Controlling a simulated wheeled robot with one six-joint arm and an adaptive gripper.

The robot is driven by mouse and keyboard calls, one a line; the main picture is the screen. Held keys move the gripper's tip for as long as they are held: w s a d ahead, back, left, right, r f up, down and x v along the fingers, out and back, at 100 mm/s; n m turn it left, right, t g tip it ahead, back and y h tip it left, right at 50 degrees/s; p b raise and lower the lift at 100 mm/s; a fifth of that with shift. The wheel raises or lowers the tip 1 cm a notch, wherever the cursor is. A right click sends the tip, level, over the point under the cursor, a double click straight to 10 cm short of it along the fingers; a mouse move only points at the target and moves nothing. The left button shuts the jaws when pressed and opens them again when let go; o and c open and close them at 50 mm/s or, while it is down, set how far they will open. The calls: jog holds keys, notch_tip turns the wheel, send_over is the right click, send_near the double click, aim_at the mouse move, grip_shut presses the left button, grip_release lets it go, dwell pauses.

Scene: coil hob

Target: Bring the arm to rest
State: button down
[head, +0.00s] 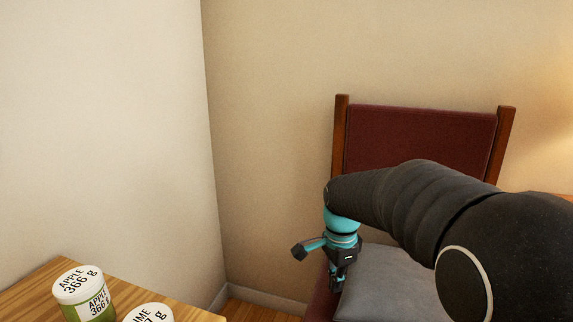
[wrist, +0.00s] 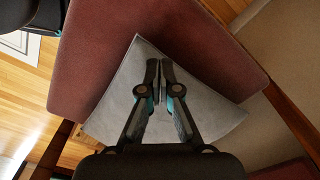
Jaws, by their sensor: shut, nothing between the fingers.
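My gripper shows in the wrist view (wrist: 159,70) with its two fingers together and nothing between them. Below it lie a grey cushion (wrist: 112,103) and the dark red seat of a chair (wrist: 85,60). In the head view my dark arm reaches in from the right, and the teal wrist points down in front of the chair's red backrest (head: 420,137). The gripper's fingertips are hard to make out there. The grey cushion (head: 385,285) is partly hidden behind the arm.
A wooden table (head: 35,290) at the lower left carries a jar labelled apple (head: 88,295) and a second jar (head: 148,313), cut off by the frame. Walls meet in a corner behind. Wooden floor (wrist: 22,85) shows at the left in the wrist view.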

jog(key=s+d+r+n+t+p, duration=0.1)
jog(key=s+r+n, duration=0.2)
jog(key=s, duration=0.5)
jog(key=s+d+r+n+t+p, duration=0.2)
jog(key=s+r+n, duration=0.1)
jog(key=s+n, duration=0.3)
jog(key=s+d+r+n+t+p, duration=0.1)
jog(key=s+r+n, duration=0.3)
jog(key=s, duration=0.5)
jog(key=shift+s+d+n+t+p, duration=0.35)
jog(key=shift+n+t, duration=0.15)
jog(key=shift+t, duration=0.2)
